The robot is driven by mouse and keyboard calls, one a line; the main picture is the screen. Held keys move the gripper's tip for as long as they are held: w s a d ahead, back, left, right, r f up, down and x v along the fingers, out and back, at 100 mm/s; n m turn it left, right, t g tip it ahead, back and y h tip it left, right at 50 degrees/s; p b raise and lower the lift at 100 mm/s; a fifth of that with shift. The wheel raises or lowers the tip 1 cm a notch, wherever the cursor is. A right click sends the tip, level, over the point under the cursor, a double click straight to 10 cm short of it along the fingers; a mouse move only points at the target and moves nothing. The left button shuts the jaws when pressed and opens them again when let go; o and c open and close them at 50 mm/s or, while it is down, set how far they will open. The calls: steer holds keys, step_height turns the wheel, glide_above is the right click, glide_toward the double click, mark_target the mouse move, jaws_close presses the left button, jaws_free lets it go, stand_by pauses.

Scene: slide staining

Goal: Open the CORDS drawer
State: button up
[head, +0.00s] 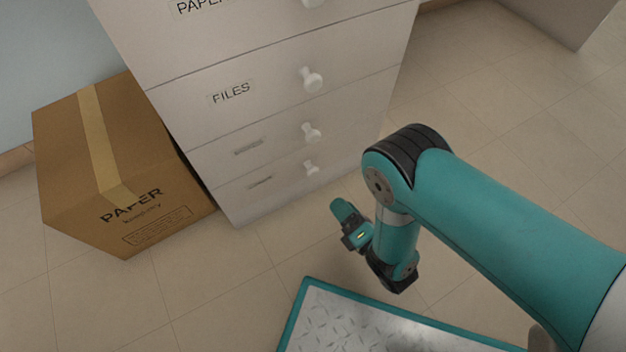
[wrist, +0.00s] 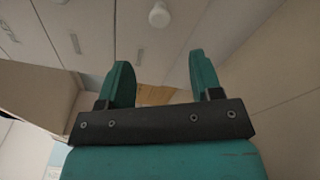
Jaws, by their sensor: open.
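A pale drawer cabinet (head: 250,205) stands ahead of me with a column of closed drawers, each with a round white knob. One drawer reads FILES (head: 231,92); the one above begins PAPE and is cut off. The two lower drawers have labels (head: 248,147) too slanted to read, so I cannot tell which is CORDS. Their knobs (head: 311,133) (head: 310,167) face me. My gripper (head: 343,213) is open and empty, low in front of the cabinet. In the wrist view its two teal fingers (wrist: 158,65) are apart, with one white knob (wrist: 159,14) beyond them, not touched.
A taped cardboard box (head: 70,150) marked PAPER stands on the floor against the cabinet's left side. My own teal-edged base plate fills the bottom of the head view. The tiled floor (head: 480,130) to the right of the cabinet is clear.

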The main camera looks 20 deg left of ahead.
mark_target(315, 174)
steer(key=b+x, duration=0.5)
steer(key=x, duration=0.6)
steer(key=shift+d+f, duration=0.1)
steer(key=shift+f, duration=0.05)
steer(key=shift+w+a+b, duration=0.35)
steer(key=shift+a, duration=0.15)
